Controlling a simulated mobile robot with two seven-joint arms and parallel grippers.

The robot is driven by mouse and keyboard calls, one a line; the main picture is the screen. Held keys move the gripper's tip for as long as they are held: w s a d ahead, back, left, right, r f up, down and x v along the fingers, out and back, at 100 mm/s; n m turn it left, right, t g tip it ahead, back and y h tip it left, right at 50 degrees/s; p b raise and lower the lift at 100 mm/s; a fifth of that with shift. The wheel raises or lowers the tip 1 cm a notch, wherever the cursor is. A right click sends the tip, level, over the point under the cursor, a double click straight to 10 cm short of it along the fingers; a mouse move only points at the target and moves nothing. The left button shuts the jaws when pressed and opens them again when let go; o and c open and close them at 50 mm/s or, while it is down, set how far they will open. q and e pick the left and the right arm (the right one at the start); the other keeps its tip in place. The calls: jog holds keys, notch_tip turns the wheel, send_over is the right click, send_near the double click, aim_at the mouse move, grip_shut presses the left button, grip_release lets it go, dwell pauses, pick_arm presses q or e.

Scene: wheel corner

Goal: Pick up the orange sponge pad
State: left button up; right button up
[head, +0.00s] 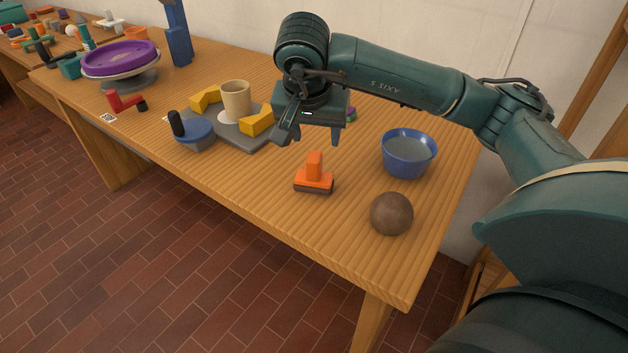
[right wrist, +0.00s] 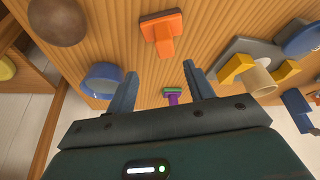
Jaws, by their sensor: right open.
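The orange sponge pad (head: 314,180) stands on the wooden table near its front edge, an orange block with an upright handle and a dark underside. It also shows in the right wrist view (right wrist: 161,27), at the top centre beyond my fingertips. My right gripper (head: 311,137) is open and empty, above the table and behind the pad in the head view. In the right wrist view its two blue fingers (right wrist: 164,82) are spread apart, with the pad clear of them. My left gripper is not in view.
A blue bowl (head: 408,155) and a brown ball (head: 391,214) stand right of the pad. A grey plate with yellow blocks (head: 257,122) and a beige cup (head: 236,98) lies left. A small purple-and-green piece (right wrist: 173,95) shows between my fingers in the right wrist view.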

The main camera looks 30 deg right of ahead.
aim_at(314, 156)
jog(key=x, duration=0.6)
jog(key=shift+a+b, duration=0.1)
jog(key=shift+b, duration=0.2)
jog(key=x, duration=0.5)
jog(key=shift+w+a+f+b, duration=0.15)
jog(key=shift+w+a+b, duration=0.1)
jog(key=shift+a+b, duration=0.15)
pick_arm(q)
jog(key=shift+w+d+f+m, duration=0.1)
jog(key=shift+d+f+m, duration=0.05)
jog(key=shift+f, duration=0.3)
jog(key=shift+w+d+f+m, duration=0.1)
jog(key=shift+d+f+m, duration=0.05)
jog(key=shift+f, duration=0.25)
